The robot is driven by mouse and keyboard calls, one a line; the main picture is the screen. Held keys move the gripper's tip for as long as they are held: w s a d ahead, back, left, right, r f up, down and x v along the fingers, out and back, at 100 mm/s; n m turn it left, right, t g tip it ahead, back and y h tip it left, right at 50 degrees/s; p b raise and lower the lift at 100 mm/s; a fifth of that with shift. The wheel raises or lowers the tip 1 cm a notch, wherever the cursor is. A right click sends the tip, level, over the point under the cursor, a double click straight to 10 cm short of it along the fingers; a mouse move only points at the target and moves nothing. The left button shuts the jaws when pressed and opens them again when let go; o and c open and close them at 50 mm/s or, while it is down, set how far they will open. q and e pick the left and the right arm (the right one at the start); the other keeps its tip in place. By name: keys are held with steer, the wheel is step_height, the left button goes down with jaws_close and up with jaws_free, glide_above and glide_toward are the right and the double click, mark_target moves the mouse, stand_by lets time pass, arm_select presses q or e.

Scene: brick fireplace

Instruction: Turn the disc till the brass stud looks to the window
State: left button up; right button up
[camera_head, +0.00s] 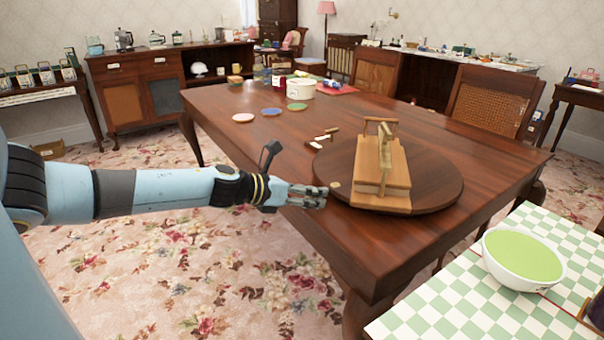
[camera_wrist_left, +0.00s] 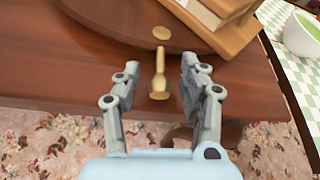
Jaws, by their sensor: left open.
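The disc (camera_head: 440,188) is a dark round wooden board lying on the table near its front edge. A small round brass stud (camera_head: 335,184) sits flat near its rim, on the side facing my left gripper; it also shows in the left wrist view (camera_wrist_left: 162,33). A brass peg with a knob (camera_wrist_left: 158,82) sticks out from the rim below the stud. My left gripper (camera_head: 316,196) is open at the disc's left edge. In the left wrist view its fingers (camera_wrist_left: 160,68) stand on either side of the peg, with gaps visible. My right gripper is out of view.
A light wooden stand with bars (camera_head: 382,186) rests on the disc. Small wooden pieces (camera_head: 325,137) lie behind it. Coloured coasters (camera_head: 271,112) and a white pot (camera_head: 301,88) are farther back. A green-filled bowl (camera_head: 523,258) stands on the checked surface at right. A pale patch (camera_head: 248,12), perhaps a window, shows at the top.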

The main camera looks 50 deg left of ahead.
arm_select(q)
steer(key=s+a+r, duration=0.1)
steer(key=s+a, duration=0.1)
steer(key=s, duration=1.2)
steer(key=shift+s+a, duration=0.15)
steer(key=shift+s, duration=0.15)
stand_by(0.4)
